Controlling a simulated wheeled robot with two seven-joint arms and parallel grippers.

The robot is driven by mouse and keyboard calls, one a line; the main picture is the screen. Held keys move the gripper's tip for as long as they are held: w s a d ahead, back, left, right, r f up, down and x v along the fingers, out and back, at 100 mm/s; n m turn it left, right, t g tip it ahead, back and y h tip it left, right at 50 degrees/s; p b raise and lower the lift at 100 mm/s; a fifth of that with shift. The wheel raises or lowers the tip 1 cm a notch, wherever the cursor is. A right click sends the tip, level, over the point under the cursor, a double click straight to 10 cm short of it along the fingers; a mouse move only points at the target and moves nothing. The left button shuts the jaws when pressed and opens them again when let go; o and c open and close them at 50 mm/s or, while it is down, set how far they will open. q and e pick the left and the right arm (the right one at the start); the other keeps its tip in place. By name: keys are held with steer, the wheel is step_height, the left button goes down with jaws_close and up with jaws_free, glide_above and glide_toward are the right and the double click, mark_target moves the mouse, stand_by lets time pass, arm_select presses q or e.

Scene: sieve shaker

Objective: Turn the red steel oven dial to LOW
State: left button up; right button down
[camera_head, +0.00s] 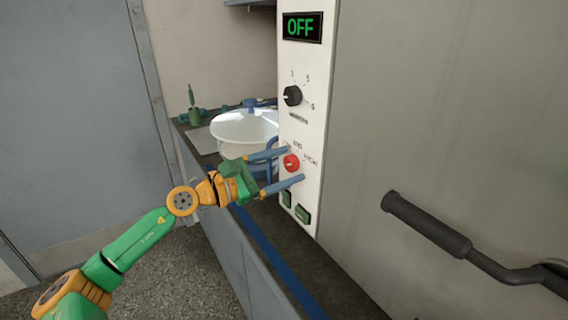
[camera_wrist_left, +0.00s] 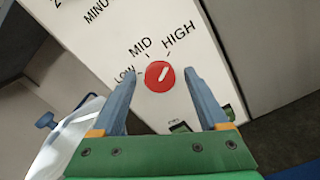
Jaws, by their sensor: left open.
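The red dial (camera_head: 291,162) sits on the white control panel (camera_head: 308,130), below a black knob. In the left wrist view the red dial (camera_wrist_left: 159,76) has a pale pointer mark slanting up and right, towards HIGH. The labels LOW, MID and HIGH run around it from left to upper right. My left gripper (camera_head: 296,164) is open, with one blue finger on each side of the dial. In the wrist view the fingers (camera_wrist_left: 158,80) flank the dial with gaps on both sides, and nothing is held. My right gripper is not in view.
Dark green buttons (camera_head: 302,214) are below. A white-lidded pot (camera_head: 243,126) stands on the counter behind my gripper. A black handle (camera_head: 427,224) juts out at right.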

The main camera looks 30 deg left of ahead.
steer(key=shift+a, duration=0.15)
arm_select(q)
steer(key=c, duration=0.3)
jaws_close()
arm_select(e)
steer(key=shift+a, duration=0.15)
